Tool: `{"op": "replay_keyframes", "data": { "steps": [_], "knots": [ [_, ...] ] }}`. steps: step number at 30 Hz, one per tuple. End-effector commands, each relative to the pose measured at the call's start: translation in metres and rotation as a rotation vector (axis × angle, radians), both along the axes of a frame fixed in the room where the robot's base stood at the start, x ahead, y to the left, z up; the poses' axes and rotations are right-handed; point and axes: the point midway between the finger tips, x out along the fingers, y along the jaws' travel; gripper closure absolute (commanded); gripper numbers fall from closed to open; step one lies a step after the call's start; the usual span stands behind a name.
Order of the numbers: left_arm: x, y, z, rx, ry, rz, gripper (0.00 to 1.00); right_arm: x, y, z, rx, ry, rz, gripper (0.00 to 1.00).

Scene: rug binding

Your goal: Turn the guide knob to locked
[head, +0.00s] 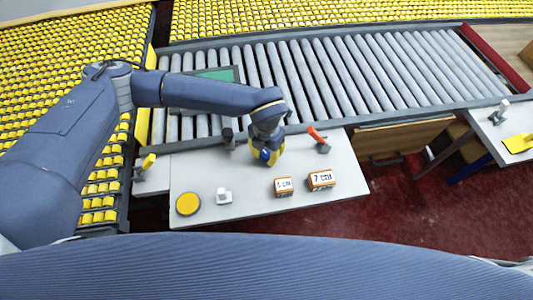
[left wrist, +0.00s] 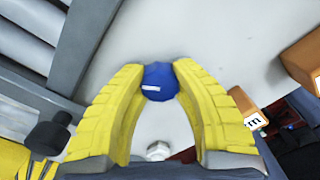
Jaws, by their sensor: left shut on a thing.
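The guide knob (left wrist: 159,80) is a small blue faceted knob with a white mark on its face. In the left wrist view it sits between the tips of my yellow fingers. My left gripper (left wrist: 159,84) is shut on it, with both fingertips against its sides. In the head view my left gripper (head: 265,154) reaches down to the grey-white bench, and only a bit of blue shows between its fingers. I cannot read which setting the white mark points to. My right gripper is not in view.
The bench (head: 240,178) carries a yellow disc (head: 188,203), a small white block (head: 224,196) and two orange labelled boxes (head: 284,187) (head: 321,180). A red-handled lever (head: 318,138) stands right of my gripper, a dark post (head: 228,136) left. A roller conveyor (head: 330,75) runs behind.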

Motion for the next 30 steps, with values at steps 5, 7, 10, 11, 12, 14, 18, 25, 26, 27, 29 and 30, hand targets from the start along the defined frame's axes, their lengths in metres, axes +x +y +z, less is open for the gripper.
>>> {"op": "replay_keyframes", "data": {
  "steps": [5,7,10,11,12,14,18,25,26,27,29,30],
  "knots": [
    [-0.001,0.001,-0.001,0.003,0.004,0.002,0.66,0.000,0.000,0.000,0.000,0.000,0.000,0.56],
    [-0.001,0.001,-0.001,0.003,0.003,0.001,0.57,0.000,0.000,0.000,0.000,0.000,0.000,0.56],
    [-0.001,0.001,-0.001,0.002,0.003,0.001,0.46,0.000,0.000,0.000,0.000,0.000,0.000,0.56],
    [-0.001,0.001,-0.001,0.002,0.003,0.000,0.42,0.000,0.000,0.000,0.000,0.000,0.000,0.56],
    [-0.001,0.001,-0.001,0.001,0.002,0.000,0.41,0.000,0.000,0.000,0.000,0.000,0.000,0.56],
    [-0.001,0.000,0.000,0.001,0.002,0.000,0.41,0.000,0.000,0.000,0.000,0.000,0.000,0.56],
    [0.000,0.000,0.000,0.001,0.001,-0.001,0.41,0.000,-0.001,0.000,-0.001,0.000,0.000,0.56],
    [0.001,0.000,0.017,-0.001,-0.001,-0.001,0.41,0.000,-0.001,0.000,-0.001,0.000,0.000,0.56],
    [0.001,0.000,0.022,-0.001,-0.002,-0.001,0.41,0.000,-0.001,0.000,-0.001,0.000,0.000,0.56],
    [0.000,0.000,0.028,-0.001,-0.002,-0.002,0.41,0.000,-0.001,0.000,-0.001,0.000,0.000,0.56],
    [0.001,0.000,0.039,0.000,-0.002,-0.001,0.41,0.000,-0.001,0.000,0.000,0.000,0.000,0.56],
    [0.001,0.000,0.046,-0.001,-0.002,-0.001,0.41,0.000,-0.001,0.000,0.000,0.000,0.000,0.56]
  ]
}}
